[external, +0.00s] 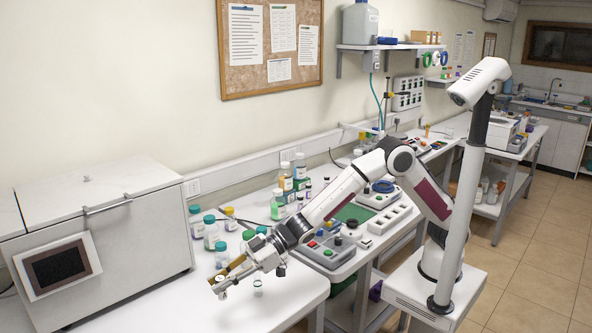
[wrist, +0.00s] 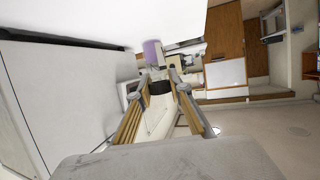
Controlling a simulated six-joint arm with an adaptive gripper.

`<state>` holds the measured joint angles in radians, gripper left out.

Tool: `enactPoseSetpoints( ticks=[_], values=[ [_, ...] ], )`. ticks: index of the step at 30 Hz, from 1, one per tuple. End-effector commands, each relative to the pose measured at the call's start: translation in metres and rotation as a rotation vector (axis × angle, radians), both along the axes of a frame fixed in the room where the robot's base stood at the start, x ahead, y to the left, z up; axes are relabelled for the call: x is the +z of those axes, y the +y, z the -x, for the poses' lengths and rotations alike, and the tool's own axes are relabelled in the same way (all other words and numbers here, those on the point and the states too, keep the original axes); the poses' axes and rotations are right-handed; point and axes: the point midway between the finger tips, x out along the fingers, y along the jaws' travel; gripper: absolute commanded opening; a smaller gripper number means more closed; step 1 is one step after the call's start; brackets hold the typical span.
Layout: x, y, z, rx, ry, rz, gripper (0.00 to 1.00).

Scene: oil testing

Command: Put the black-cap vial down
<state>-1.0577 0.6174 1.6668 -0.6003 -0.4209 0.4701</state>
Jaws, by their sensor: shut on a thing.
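My gripper (external: 222,284) is low over the front of the white bench in the external view, beside the white box-shaped machine. In the wrist view my gripper (wrist: 160,82) has its two fingers, with tan pads, closing in toward a dark round shape, the black cap of the vial (wrist: 160,88), between the tips. The gripper is shut on this black-cap vial. The vial's body is hard to make out in both views, and I cannot tell whether its base touches a surface.
Teal-capped jars (external: 211,233) and a yellow-capped bottle (external: 230,220) stand behind the gripper. The white machine (external: 105,250) fills the left. A device with colored buttons (external: 328,252) sits to the right. The bench front (external: 290,295) has bare room.

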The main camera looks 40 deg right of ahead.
Motion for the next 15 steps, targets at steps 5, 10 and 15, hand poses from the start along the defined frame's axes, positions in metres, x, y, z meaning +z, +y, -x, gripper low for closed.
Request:
enactPoseSetpoints(
  ticks=[5, 10, 15],
  values=[
    [-0.004, -0.0003, -0.0003, -0.001, 0.0, 0.0, 0.01],
    [-0.0037, -0.0002, -0.0003, -0.001, 0.0, 0.0, 0.01],
    [-0.0075, -0.0003, -0.0003, 0.0, 0.001, 0.002, 0.01]
  ],
)
